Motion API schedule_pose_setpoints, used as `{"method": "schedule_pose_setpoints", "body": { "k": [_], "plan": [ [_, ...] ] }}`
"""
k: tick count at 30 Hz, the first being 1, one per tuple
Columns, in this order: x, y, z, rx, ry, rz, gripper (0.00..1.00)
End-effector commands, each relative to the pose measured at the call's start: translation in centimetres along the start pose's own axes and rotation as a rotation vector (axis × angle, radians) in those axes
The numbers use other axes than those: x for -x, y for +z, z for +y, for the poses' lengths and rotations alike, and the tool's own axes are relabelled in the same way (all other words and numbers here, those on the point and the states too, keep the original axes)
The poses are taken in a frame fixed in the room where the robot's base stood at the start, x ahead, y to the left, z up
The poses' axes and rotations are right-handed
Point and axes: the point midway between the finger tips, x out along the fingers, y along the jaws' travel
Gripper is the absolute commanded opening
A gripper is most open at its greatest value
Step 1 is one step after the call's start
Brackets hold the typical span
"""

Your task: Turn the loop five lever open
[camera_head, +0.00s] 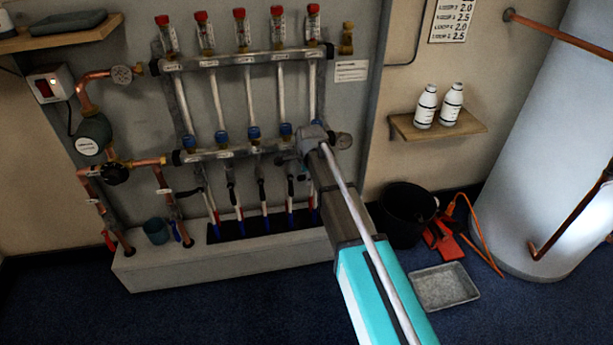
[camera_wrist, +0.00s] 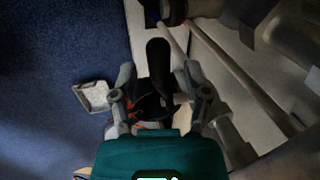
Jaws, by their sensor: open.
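The manifold's lower bar (camera_head: 235,151) carries blue caps, with pipes and small dark levers below it. My gripper (camera_head: 306,168) is at the right end of this bar, in front of the fifth loop. My arm hides most of that loop's valve in the head view. In the wrist view my gripper (camera_wrist: 164,88) is open, with its fingers spread apart. A dark, rounded handle (camera_wrist: 158,58), which looks like the loop five lever, lies between and beyond the fingers. I see no clear contact with it.
The neighbouring levers, such as the dark one to the left (camera_head: 262,188), hang close by. A black bucket (camera_head: 407,213), red tool (camera_head: 440,240) and grey tray (camera_head: 444,286) stand on the floor at right. A shelf (camera_head: 437,132) holds two white bottles.

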Motion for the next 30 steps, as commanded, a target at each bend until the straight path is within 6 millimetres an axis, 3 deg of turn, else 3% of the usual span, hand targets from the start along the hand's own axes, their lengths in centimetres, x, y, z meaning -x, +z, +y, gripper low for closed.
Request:
{"method": "schedule_pose_setpoints", "body": {
  "k": [3, 13, 30],
  "plan": [
    [0.01, 0.01, 0.00, 0.000, 0.000, 0.000, 0.59],
    [0.01, 0.03, -0.02, 0.000, 0.000, 0.000, 0.00],
    [-0.25, -0.25, -0.03, 0.003, -0.001, 0.031, 0.00]
  ]
}}
